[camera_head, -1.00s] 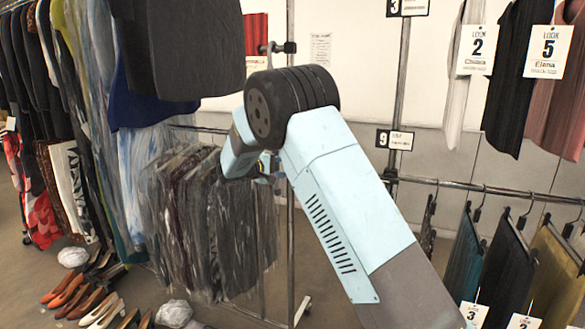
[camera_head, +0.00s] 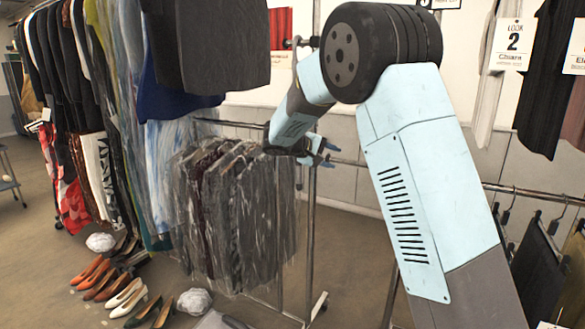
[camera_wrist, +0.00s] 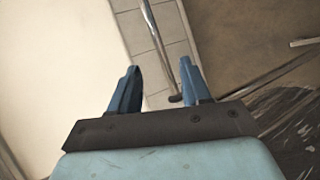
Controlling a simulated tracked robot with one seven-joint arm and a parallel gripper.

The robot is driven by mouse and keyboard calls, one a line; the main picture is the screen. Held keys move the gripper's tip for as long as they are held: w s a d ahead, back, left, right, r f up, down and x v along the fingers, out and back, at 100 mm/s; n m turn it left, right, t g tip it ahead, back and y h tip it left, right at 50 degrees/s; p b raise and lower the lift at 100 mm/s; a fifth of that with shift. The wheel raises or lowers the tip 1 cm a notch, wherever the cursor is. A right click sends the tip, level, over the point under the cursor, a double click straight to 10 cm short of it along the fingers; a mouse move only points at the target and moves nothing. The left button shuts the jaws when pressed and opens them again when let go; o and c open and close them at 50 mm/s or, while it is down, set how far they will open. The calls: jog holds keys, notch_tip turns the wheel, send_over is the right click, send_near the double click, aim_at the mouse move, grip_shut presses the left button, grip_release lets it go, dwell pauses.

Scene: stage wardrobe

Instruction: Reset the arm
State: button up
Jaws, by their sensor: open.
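My gripper (camera_head: 324,152) is in the head view, in front of the lower clothes rail and beside the plastic-covered garments (camera_head: 225,215). Its blue fingers point to the right. In the wrist view, my gripper (camera_wrist: 160,92) has its two blue fingers apart with nothing between them. Behind the fingers are a pale wall, grey tiles and a metal pole (camera_wrist: 158,40). My arm's elbow and light blue link fill much of the head view and hide part of the rails behind.
Dark garments (camera_head: 210,45) hang at the upper left, near my arm. A rack of clothes (camera_head: 85,110) stands at the left, with several shoes (camera_head: 105,285) on the floor. Skirts (camera_head: 540,265) hang at the right, below a "Look 2" tag (camera_head: 508,42).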

jog(key=s+d+r+m+g+y, duration=0.1)
jog(key=s+d+r+y, duration=0.1)
jog(key=s+d, duration=0.35)
jog(key=s+d+r+m+g+y, duration=0.1)
jog(key=s+d+r+y, duration=0.15)
jog(key=s, duration=0.65)
jog(key=s+d+r+m+g+y, duration=0.1)
jog(key=s+d, duration=0.4)
jog(key=s, duration=0.2)
jog(key=s+a+f+m+t+y, duration=0.1)
jog(key=s+y, duration=0.2)
jog(key=s, duration=0.9)
jog(key=s+a+f+m+t+y, duration=0.1)
jog(key=s+m+y, duration=0.1)
jog(key=s, duration=0.9)
jog(key=shift+s+f+y, duration=0.25)
jog(key=shift+s+y, duration=0.1)
jog(key=shift+y, duration=0.1)
jog(key=shift+d, duration=0.1)
